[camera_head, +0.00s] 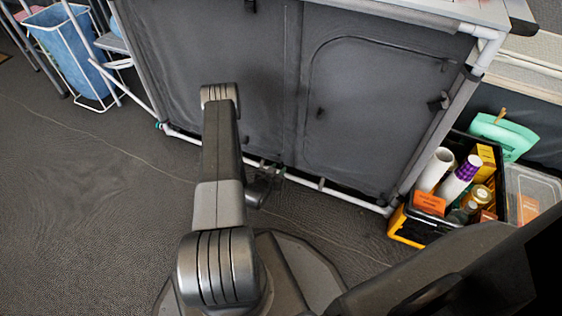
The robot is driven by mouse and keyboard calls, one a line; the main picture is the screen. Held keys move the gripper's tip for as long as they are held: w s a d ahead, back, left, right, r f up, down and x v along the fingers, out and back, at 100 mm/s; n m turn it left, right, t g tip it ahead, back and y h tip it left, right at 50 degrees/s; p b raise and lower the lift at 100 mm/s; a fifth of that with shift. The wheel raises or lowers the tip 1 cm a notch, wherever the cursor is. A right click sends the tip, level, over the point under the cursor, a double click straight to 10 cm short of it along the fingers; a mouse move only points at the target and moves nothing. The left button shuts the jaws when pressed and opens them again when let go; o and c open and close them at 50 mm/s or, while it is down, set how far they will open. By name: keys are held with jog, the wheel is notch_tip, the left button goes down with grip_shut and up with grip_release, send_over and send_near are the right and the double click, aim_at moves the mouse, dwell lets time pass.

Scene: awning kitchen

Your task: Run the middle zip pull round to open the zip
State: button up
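The dark grey fabric front of a kitchen cabinet (265,60) stands ahead of me. An arched zip line (345,39) outlines its right-hand panel (375,110). A small dark tab (320,112), perhaps the middle zip pull, hangs near the left side of that panel. Another dark tab (440,101) is at the right edge, and one (250,5) is at the top. The panel looks closed. My gripper (262,188) seems to be the dark part low beside my arm, apart from the tabs. Its fingers are too dark and partly hidden to read.
A black crate (403,218) of bottles and rolls stands right of the cabinet, beside a clear box (535,190). A white tube frame (342,194) edges the cabinet's foot. A blue bin (68,45) stands at the upper left. The left floor (80,200) is clear.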

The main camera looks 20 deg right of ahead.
jog(key=shift+w+d+f, duration=0.15)
jog(key=shift+w+d, duration=0.05)
jog(key=shift+d, duration=0.05)
grip_shut()
notch_tip(320, 180, up, 62)
jog(key=p, duration=2.6)
jog(key=shift+p, duration=0.3)
jog(key=shift+w, duration=0.1)
